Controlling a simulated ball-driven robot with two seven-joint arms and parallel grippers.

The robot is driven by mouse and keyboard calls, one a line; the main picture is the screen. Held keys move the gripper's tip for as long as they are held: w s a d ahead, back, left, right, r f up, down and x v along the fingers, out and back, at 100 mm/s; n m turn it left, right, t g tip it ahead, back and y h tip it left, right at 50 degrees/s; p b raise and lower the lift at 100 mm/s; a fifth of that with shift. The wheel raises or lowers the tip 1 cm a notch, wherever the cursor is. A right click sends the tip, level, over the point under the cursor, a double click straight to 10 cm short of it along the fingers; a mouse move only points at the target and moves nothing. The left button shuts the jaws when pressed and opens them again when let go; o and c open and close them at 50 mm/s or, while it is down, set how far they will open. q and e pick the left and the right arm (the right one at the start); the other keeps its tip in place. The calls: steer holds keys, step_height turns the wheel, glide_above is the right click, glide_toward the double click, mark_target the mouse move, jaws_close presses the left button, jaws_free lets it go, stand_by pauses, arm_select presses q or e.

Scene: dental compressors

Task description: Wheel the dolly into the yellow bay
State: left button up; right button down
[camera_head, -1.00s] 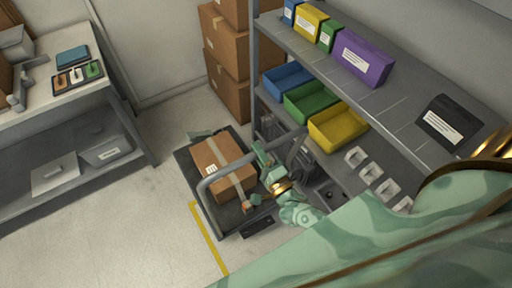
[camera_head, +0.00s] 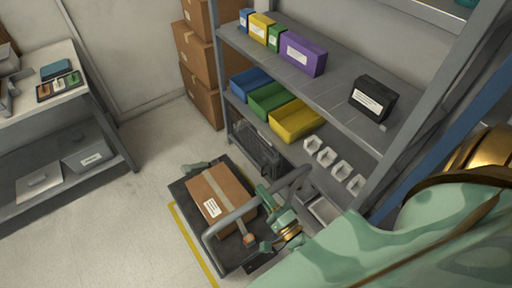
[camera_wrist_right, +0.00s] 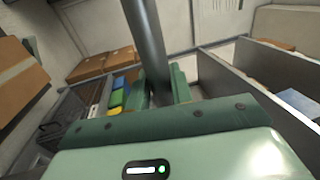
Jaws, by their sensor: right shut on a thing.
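The dolly (camera_head: 180,190) is a dark flat platform with a grey tube handle (camera_head: 227,219) and a taped cardboard box (camera_head: 226,192) on it. My right gripper (camera_head: 272,197) is shut on the handle. In the right wrist view, the grey handle tube (camera_wrist_right: 147,40) stands between the green fingers (camera_wrist_right: 160,92). The yellow bay shows as a yellow floor line (camera_head: 190,240) running close along the dolly's left edge. My left gripper does not show.
A grey shelf unit (camera_head: 345,125) with blue, green and yellow bins (camera_head: 298,121) stands close on the dolly's right. A grey workbench (camera_head: 65,150) is at left, with open floor (camera_head: 115,220) between. Cardboard boxes (camera_head: 203,75) are stacked at the back.

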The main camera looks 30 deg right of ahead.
steer(key=s, duration=0.9)
steer(key=shift+s+f+p, duration=0.15)
steer(key=shift+s+p, duration=0.2)
steer(key=shift+s, duration=0.05)
steer(key=shift+d, duration=0.1)
steer(key=c, duration=1.3)
jaws_free()
steer(key=shift+s, duration=0.15)
steer(key=s+f+b, duration=0.1)
steer(key=s, duration=0.4)
steer(key=s+f+b, duration=0.1)
steer(key=s, duration=0.4)
steer(key=s+f+b, duration=0.1)
steer(key=s, duration=0.5)
steer(key=shift+s+d, duration=0.1)
steer(key=shift+d, duration=0.25)
